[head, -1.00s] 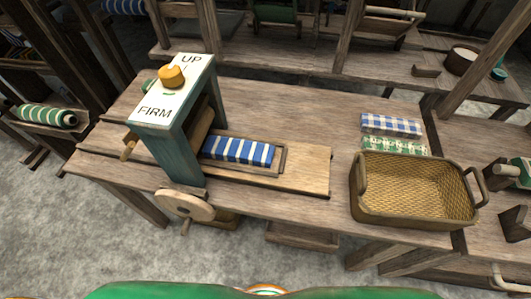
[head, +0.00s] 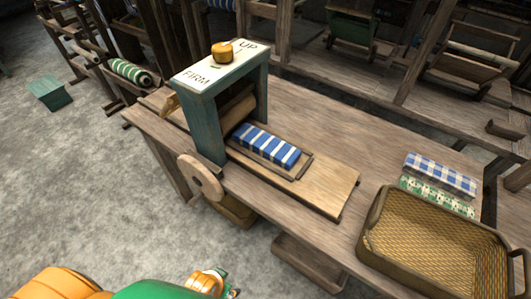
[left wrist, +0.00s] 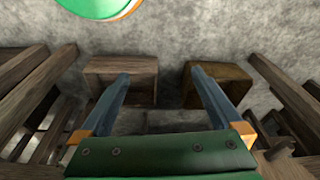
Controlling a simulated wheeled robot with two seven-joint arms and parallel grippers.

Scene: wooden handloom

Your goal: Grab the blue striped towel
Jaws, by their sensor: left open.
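The blue towel with white stripes (head: 266,146) lies folded in a shallow wooden tray (head: 303,168) on the bench, at the foot of the teal press (head: 200,115). My left gripper (left wrist: 158,75) shows only in the left wrist view. Its two blue fingers are spread apart with nothing between them, with grey floor and wooden boxes beyond. The towel is not in that view. No right gripper shows in any view.
A wicker basket (head: 436,245) stands on the bench's right, beside a blue checked cloth (head: 440,173) and a green patterned cloth (head: 437,196). The press has an orange knob (head: 222,51) and a side handwheel (head: 200,178). Open floor (head: 80,180) lies at left.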

